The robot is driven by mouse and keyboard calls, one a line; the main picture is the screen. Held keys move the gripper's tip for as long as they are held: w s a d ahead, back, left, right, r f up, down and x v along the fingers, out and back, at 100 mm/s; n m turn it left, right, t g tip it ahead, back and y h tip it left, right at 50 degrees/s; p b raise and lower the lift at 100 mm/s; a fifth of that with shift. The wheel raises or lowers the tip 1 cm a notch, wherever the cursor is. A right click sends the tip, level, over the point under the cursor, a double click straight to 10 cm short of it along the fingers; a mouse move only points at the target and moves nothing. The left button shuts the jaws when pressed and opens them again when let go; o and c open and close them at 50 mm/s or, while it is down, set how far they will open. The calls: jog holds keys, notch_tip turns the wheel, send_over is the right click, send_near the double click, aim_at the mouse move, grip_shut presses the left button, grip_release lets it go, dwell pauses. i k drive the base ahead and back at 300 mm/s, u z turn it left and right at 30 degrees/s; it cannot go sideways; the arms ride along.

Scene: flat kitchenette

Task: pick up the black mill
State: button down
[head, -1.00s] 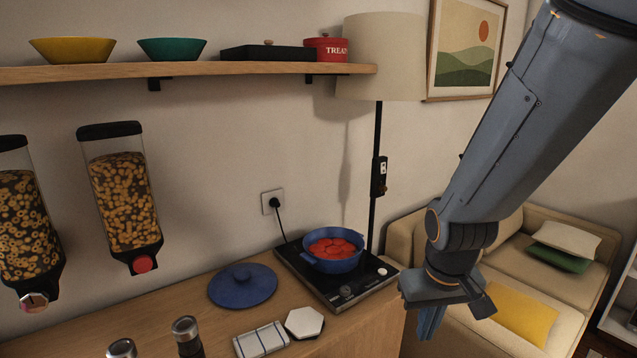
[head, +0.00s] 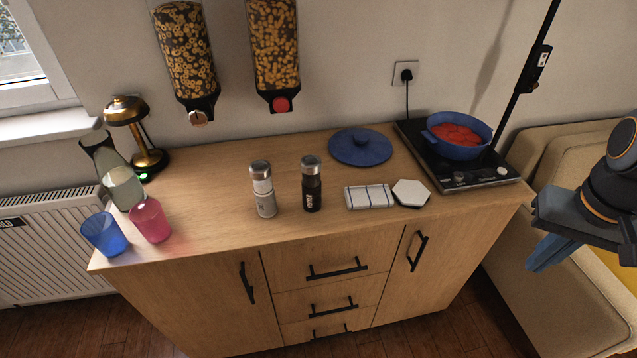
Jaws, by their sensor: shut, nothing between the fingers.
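The black mill (head: 311,186) stands upright on the wooden counter, near its middle, with a silver cap on top. A similar mill with a light body and silver cap (head: 263,190) stands just to its left, apart from it. My gripper (head: 546,254) is at the right of the head view, out past the counter's right end and well away from the black mill. Its fingers are shut and empty, pointing down and to the left.
A folded cloth (head: 369,197) and a white hexagonal tile (head: 411,193) lie right of the mills. Blue (head: 105,235) and pink (head: 150,221) cups stand left. A sofa (head: 545,300) is at right.

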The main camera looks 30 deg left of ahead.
aim_at(311, 165)
jog(key=u, duration=0.05)
jog(key=k, duration=1.2)
jog(key=u, duration=0.5)
jog(key=i, duration=1.05)
jog(key=u, duration=1.3)
jog(key=k, duration=0.7)
jog(key=u, duration=0.4)
jog(key=i, duration=0.45)
jog(key=u, duration=0.05)
